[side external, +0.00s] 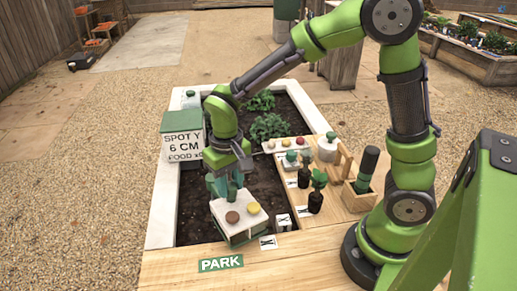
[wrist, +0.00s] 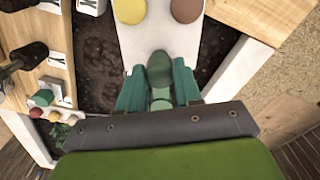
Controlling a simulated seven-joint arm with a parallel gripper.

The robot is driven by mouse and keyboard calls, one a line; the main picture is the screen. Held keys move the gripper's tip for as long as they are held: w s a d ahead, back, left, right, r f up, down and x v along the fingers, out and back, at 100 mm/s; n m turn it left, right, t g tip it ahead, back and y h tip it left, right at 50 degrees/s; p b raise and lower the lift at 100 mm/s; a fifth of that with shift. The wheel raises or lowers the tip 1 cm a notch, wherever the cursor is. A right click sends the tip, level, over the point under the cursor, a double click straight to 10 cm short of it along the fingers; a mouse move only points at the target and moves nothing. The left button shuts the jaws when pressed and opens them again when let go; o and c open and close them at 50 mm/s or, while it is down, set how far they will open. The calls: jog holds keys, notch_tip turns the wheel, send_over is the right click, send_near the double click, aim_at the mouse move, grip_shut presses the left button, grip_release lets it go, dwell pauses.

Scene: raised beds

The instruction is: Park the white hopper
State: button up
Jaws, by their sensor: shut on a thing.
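The white hopper (side external: 239,213) is a white box with a green lower part and a brown and a yellow disc on top. It is at the front end of the soil bed, just behind the PARK label (side external: 220,263) on the wooden plank. My gripper (side external: 225,192) is shut on a green grip at the hopper's rear end. In the wrist view, the green fingers (wrist: 159,92) close around that grip, with the white top (wrist: 160,42) beyond. I cannot tell whether the hopper touches the plank or hangs above it.
Along the right board are potted seedlings (side external: 317,190), a tray with colored knobs (side external: 288,146), a white jar (side external: 328,148) and a wooden caddy (side external: 358,196). Leafy plants (side external: 269,127) grow at the back.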

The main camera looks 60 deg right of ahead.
aim_at(215, 203)
jog(key=shift+w+a, duration=0.15)
jog(key=shift+a, duration=0.2)
jog(key=shift+w+a, duration=0.5)
jog(key=shift+a, duration=0.25)
jog(key=shift+w+a, duration=0.55)
jog(key=shift+a, duration=0.1)
jog(key=o, duration=0.6)
jog(key=shift+c, duration=0.2)
jog(key=shift+r, duration=0.1)
notch_tip(215, 203, up, 7)
